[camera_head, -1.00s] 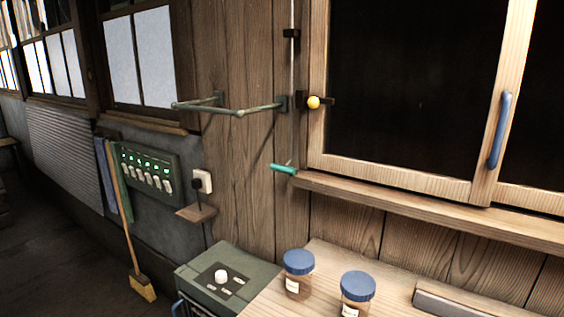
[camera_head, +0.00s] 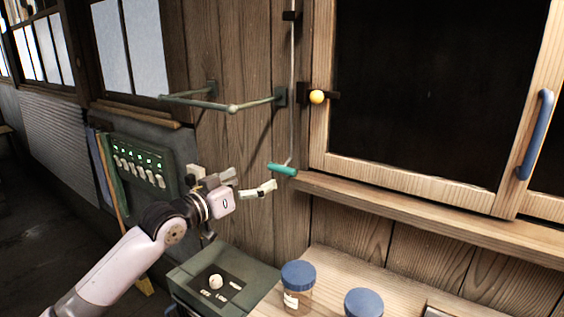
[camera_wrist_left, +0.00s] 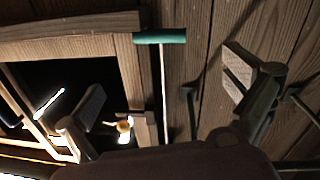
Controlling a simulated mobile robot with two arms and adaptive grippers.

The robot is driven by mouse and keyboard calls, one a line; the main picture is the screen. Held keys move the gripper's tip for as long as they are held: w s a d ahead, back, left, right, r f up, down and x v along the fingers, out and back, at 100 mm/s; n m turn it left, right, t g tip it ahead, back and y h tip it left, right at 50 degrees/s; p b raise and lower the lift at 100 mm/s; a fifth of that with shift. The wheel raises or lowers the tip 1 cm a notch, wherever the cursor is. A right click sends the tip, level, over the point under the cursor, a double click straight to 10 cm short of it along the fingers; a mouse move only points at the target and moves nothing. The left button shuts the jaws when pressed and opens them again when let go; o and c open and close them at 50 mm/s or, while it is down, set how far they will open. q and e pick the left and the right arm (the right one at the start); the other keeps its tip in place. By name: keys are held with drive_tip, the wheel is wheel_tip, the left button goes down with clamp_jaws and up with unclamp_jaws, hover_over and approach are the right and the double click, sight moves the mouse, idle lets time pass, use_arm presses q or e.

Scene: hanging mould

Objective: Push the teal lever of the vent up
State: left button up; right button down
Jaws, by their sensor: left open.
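The teal lever (camera_head: 282,170) is a short horizontal handle at the bottom of a thin vertical rod (camera_head: 293,90) on the plank wall, left of the window frame. My left gripper (camera_head: 250,181) is open and empty, just left of the lever and slightly below it in the head view. In the left wrist view the teal lever (camera_wrist_left: 160,36) shows at the top centre, with its rod running down the picture. It lies between the directions of the two spread fingers of the left gripper (camera_wrist_left: 165,85), and I see no contact. My right gripper is not in view.
A green rail (camera_head: 232,107) juts from the wall above my left gripper. A wooden sill (camera_head: 400,210) runs right of the lever, under the window with a yellow knob (camera_head: 317,97). Below are a green box (camera_head: 200,265) and blue-lidded jars (camera_head: 297,275).

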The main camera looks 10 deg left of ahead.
sight(278, 167)
use_arm(q)
drive_tip(key=p+x, duration=0.1)
drive_tip(key=x, duration=0.9)
drive_tip(key=shift+p, duration=0.35)
drive_tip(key=shift+x, duration=0.75)
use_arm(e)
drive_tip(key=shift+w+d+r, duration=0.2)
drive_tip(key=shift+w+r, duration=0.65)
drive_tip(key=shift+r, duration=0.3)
use_arm(q)
drive_tip(key=shift+c, duration=0.5)
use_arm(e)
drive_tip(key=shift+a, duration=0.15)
